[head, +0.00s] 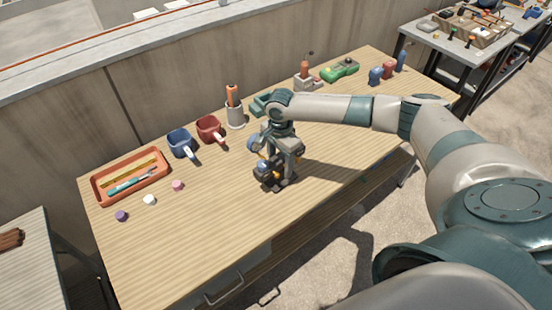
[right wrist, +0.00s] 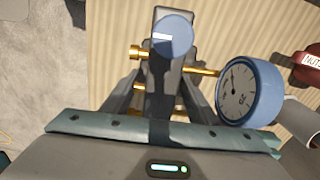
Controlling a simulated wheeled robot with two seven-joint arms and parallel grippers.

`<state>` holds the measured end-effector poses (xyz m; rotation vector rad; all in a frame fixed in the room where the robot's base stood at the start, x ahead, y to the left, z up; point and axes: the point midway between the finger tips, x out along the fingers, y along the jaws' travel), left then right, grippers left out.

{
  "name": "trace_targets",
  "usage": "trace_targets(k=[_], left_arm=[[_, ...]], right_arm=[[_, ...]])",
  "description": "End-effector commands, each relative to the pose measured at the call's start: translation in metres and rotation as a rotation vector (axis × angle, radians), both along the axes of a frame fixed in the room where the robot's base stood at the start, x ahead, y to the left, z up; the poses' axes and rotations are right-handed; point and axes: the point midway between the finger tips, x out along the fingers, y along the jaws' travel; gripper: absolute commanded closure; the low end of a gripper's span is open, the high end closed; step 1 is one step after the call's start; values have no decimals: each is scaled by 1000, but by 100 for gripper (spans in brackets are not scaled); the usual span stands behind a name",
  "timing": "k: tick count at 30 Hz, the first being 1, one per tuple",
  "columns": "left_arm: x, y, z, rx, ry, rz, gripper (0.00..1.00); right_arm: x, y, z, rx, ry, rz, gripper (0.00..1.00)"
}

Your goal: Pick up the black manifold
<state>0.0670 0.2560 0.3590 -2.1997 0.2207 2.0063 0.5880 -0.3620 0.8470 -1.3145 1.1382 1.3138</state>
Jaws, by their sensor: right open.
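The black manifold (head: 268,180) stands on the wooden workbench below my right gripper (head: 278,170), partly hidden by it in the head view. In the right wrist view the manifold (right wrist: 161,75) shows as a dark upright body with a round blue cap on top and brass fittings at its sides. My right gripper (right wrist: 160,100) is open, with dark fingers on either side of the manifold. I cannot tell whether they touch it. My left gripper is not in view.
An orange tray (head: 131,176) with tools lies at the workbench's left. A blue mug (head: 180,143), a red mug (head: 209,129) and a cup with an orange-handled tool (head: 235,115) stand behind the manifold. The bench's front left (head: 180,240) is clear.

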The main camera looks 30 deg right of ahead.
Motion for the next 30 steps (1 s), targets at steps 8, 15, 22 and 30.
trace_targets(k=[8,15,22,30], left_arm=[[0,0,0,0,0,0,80],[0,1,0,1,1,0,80],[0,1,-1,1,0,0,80],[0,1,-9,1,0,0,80]], right_arm=[[0,0,0,0,0,0,99],[2,0,2,2,-4,-1,100],[2,0,4,2,-4,-1,100],[2,0,22,3,-6,-1,100]])
